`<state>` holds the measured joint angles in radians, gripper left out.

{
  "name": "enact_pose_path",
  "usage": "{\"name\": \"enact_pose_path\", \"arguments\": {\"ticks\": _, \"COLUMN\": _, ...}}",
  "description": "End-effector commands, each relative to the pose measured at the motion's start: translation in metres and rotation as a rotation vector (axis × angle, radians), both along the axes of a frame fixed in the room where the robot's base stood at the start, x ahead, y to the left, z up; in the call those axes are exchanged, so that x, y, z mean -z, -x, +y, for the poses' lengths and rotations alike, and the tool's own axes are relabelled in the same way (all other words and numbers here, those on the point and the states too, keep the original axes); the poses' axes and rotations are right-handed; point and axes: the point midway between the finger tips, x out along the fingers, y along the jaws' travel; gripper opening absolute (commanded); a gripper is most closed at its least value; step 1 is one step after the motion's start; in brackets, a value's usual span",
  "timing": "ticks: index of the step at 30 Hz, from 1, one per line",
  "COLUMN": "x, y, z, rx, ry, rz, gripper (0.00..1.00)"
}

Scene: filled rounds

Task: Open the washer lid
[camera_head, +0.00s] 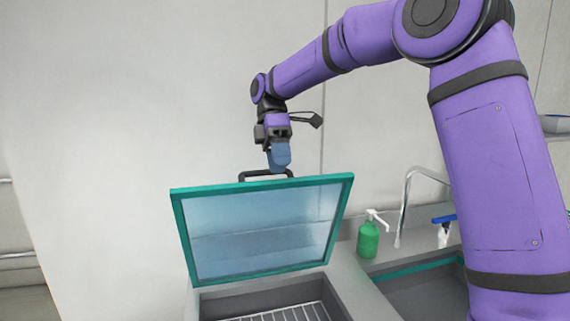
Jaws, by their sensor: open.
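The washer lid (262,232) is a clear panel in a teal frame. It stands raised and steeply tilted at the back of the grey washer (349,290), whose opening with a wire rack (290,314) shows below it. A dark handle (244,177) sticks up from the lid's top edge. My gripper (279,165) points down right at this handle, at its right part. My gripper is open; the fingertips partly overlap the handle, and I cannot tell whether they touch it.
Right of the lid are a green pump bottle (369,239), a curved metal faucet (405,205), a small white bottle with a blue top (443,233) and a sink basin (425,290). A pale wall (120,120) stands behind. The space left of the lid looks clear.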

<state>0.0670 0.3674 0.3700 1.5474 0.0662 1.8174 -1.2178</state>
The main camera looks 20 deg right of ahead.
Motion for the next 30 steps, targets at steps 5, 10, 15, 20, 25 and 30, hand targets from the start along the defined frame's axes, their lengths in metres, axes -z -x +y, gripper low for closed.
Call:
{"name": "enact_pose_path", "arguments": {"ticks": 5, "x": -0.003, "y": 0.023, "z": -0.002, "rx": 0.0, "ry": 0.0, "rz": 0.0, "gripper": 0.42}}
{"name": "enact_pose_path", "arguments": {"ticks": 10, "x": -0.003, "y": 0.033, "z": -0.002, "rx": -0.001, "ry": -0.001, "rz": 0.0, "gripper": 0.42}}
{"name": "enact_pose_path", "arguments": {"ticks": 15, "x": -0.003, "y": 0.035, "z": -0.003, "rx": -0.001, "ry": -0.001, "rz": 0.0, "gripper": 0.42}}
{"name": "enact_pose_path", "arguments": {"ticks": 20, "x": -0.003, "y": 0.034, "z": -0.003, "rx": -0.001, "ry": -0.001, "rz": 0.0, "gripper": 0.35}}
{"name": "enact_pose_path", "arguments": {"ticks": 25, "x": -0.005, "y": 0.037, "z": -0.002, "rx": 0.011, "ry": -0.03, "rz": -0.055, "gripper": 0.0}}
{"name": "enact_pose_path", "arguments": {"ticks": 30, "x": -0.013, "y": 0.041, "z": 0.001, "rx": 0.049, "ry": -0.128, "rz": -0.25, "gripper": 0.0}}
